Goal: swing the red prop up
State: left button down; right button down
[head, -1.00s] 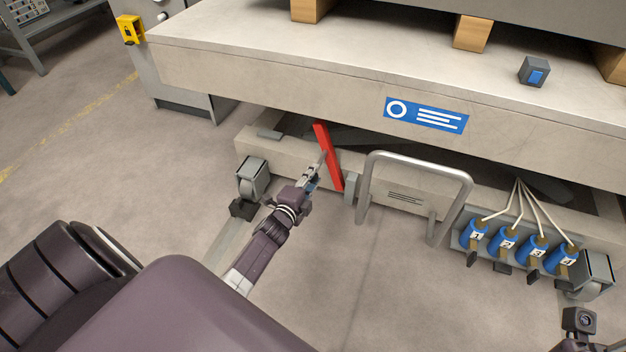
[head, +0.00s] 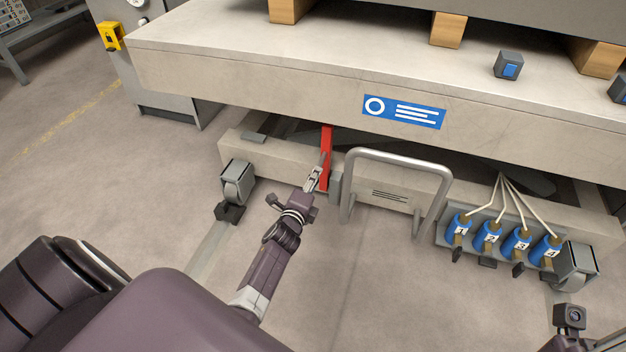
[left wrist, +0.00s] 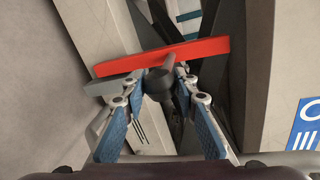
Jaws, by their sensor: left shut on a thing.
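The red prop (head: 327,150) is a flat red bar standing nearly upright between the machine's lower base beam and the raised table above it. In the left wrist view the red prop (left wrist: 200,52) runs across the picture, with a dark grey knob (left wrist: 160,82) in front of it. My left gripper (head: 314,178) is at the prop's lower half. In the left wrist view my left gripper (left wrist: 158,78) has its fingertips closed around the knob. The prop's upper end meets the table's underside edge in the head view; whether it touches is hidden.
A grey tubular handle (head: 397,157) stands just right of the prop. Blue numbered cylinders (head: 487,236) with white hoses are further right. A grey caster (head: 237,182) is left of the gripper. The table edge (head: 250,85) overhangs the prop. Floor in front is open.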

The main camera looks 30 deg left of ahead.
pick_arm(q)
jog(key=shift+d+f, duration=0.1)
jog(key=shift+d, duration=0.1)
jog(key=c, duration=1.7)
grip_release()
jog(key=shift+o, duration=0.9)
jog(key=v, duration=1.2)
